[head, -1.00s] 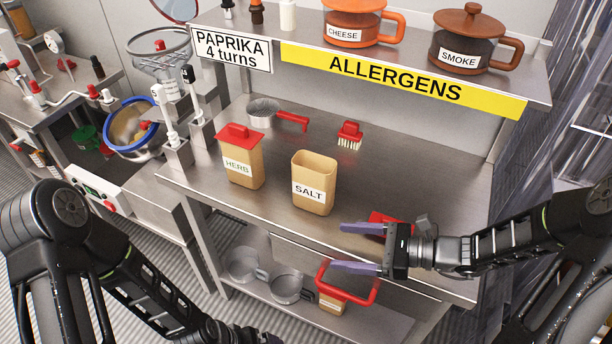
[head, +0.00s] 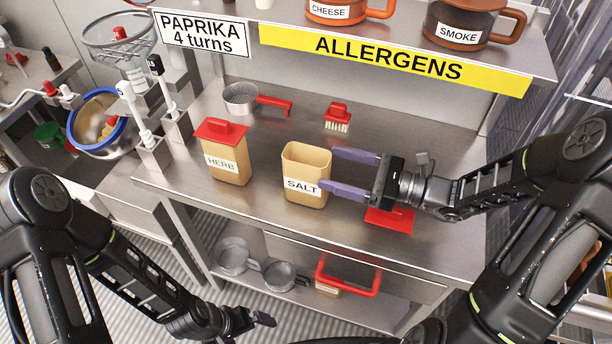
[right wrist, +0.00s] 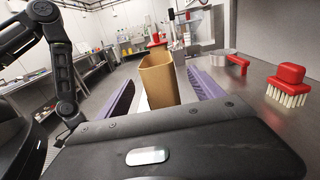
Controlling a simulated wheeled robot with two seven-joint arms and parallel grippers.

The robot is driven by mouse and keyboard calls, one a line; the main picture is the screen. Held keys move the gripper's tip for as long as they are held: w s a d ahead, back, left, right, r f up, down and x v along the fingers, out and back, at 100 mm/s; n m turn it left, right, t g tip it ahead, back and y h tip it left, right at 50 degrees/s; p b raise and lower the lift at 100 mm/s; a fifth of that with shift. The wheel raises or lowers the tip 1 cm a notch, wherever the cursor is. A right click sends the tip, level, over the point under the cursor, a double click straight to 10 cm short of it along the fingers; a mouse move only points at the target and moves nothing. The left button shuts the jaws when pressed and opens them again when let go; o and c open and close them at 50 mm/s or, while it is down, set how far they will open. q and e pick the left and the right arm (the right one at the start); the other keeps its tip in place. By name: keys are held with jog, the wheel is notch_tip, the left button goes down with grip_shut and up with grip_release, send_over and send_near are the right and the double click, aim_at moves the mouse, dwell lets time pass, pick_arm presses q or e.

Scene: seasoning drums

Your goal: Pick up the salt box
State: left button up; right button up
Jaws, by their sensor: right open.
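The salt box (head: 304,180) is an open-topped tan box with a white SALT label. It stands upright on the steel counter, right of the herb box. My right gripper (head: 341,172) is open at its right side, with the purple fingertips reaching the box. In the right wrist view the salt box (right wrist: 158,82) stands ahead, in line with the gap between the fingers (right wrist: 160,95). I cannot tell whether the fingers touch it. A red lid (head: 390,218) lies on the counter below my right gripper. My left gripper (head: 250,318) is low, beside the lower shelf; its jaw state is unclear.
The herb box (head: 225,152) with a red lid stands left of the salt box. A red brush (head: 338,116) and a sieve (head: 240,98) with a red handle lie behind. An upper shelf with the ALLERGENS sign (head: 390,60) overhangs the back. The front counter edge is close.

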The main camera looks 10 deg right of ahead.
aim_at(310, 159)
jog(key=shift+x, duration=0.95)
jog(key=shift+w+a+r+p, duration=0.15)
jog(key=shift+a+p, duration=0.25)
jog(key=p+x, duration=0.1)
jog(key=x, duration=0.2)
jog(key=shift+w+a, duration=0.1)
jog(key=shift+a, duration=0.2)
jog(key=shift+w+a, duration=0.25)
jog(key=shift+a, duration=0.05)
jog(key=shift+c, duration=0.5)
grip_shut()
